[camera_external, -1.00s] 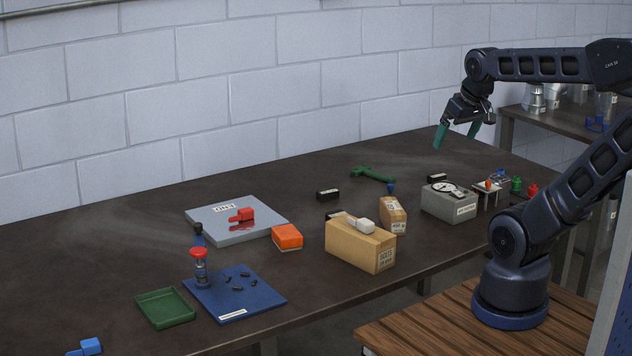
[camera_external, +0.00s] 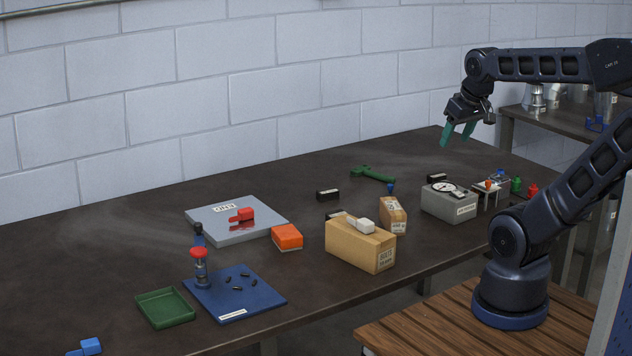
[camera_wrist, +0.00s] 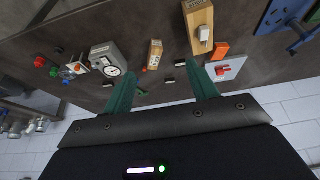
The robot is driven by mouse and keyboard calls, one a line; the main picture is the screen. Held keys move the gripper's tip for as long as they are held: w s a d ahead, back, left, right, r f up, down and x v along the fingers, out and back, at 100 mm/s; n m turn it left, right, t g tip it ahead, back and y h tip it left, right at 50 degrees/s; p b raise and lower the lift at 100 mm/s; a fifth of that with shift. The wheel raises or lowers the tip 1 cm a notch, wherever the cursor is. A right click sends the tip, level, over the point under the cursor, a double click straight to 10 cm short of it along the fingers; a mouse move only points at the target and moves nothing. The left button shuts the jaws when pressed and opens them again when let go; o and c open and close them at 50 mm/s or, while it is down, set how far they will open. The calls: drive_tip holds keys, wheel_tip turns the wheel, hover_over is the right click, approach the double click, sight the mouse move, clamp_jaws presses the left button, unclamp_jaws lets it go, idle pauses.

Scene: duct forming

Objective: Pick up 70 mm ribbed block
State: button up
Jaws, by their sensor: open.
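My gripper (camera_external: 457,139) is open and empty, high above the back right of the table; its green fingers also show in the wrist view (camera_wrist: 159,68). Three small black blocks with pale labels could be the ribbed block: one in the table's middle (camera_external: 327,194), one partly hidden behind the large cardboard box (camera_external: 335,213), and one behind the grey gauge box (camera_external: 437,177). Ribs and sizes are too small to make out. An orange block (camera_external: 287,236) lies left of the cardboard box. My gripper is apart from all of them.
The large cardboard box (camera_external: 360,248) bears a white piece. A smaller carton (camera_external: 392,216) and the grey gauge box (camera_external: 449,206) stand to its right. A green tool (camera_external: 373,174) lies behind. A grey plate (camera_external: 222,228), blue board (camera_external: 258,300) and green tray (camera_external: 165,309) are left.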

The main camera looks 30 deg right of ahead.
drive_tip(key=shift+w, duration=0.1)
drive_tip(key=w+r+n+g+h, duration=0.15)
drive_tip(key=w+r+n, duration=0.25)
drive_tip(key=w, duration=1)
drive_tip(key=n+g+h, duration=0.3)
drive_tip(key=n+g, duration=0.1)
drive_tip(key=n, duration=0.9)
hover_over(327, 190)
drive_tip(key=a, duration=0.5)
wheel_tip(327, 190, down, 29)
drive_tip(key=shift+t, duration=0.25)
drive_tip(key=x, duration=1)
drive_tip(key=shift+d+f, duration=0.3)
drive_tip(key=shift+d, duration=0.05)
drive_tip(key=shift+c, duration=0.5)
